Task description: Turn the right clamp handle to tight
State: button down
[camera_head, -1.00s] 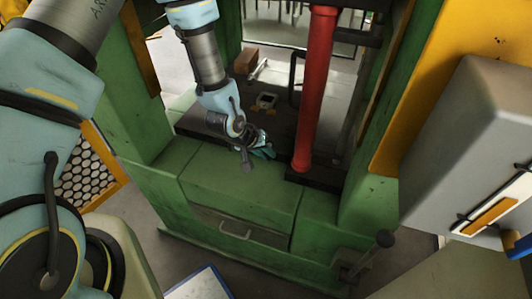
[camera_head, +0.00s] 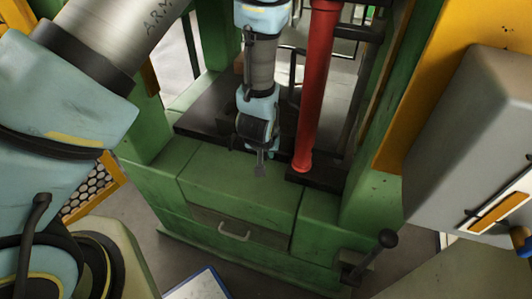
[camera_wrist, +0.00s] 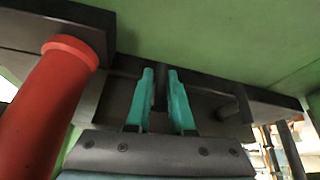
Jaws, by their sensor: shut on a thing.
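In the wrist view my gripper (camera_wrist: 161,74) has its two teal fingers close together on either side of a dark upright bar. The bar looks like the clamp handle (camera_wrist: 160,96), and the gripper is shut on it. The bar stands by a dark block edge, with the red column (camera_wrist: 42,105) to its left. A second short dark peg (camera_wrist: 234,105) shows to the right. In the head view the end of my arm is low over the dark bed, left of the red column's (camera_head: 316,90) foot.
The green press frame (camera_head: 240,185) surrounds the dark bed (camera_head: 205,125), with a drawer handle on its front. A black-knobbed lever (camera_head: 388,238) stands at the front right. A grey cabinet (camera_head: 465,135) stands at the right.

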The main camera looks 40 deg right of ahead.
jog(key=shift+a+f, duration=0.1)
jog(key=shift+a, duration=0.05)
jog(key=c, duration=0.8)
grip_release()
jog(key=v, duration=1)
jog(key=shift+s+r, duration=0.25)
jog(key=shift+r, duration=0.15)
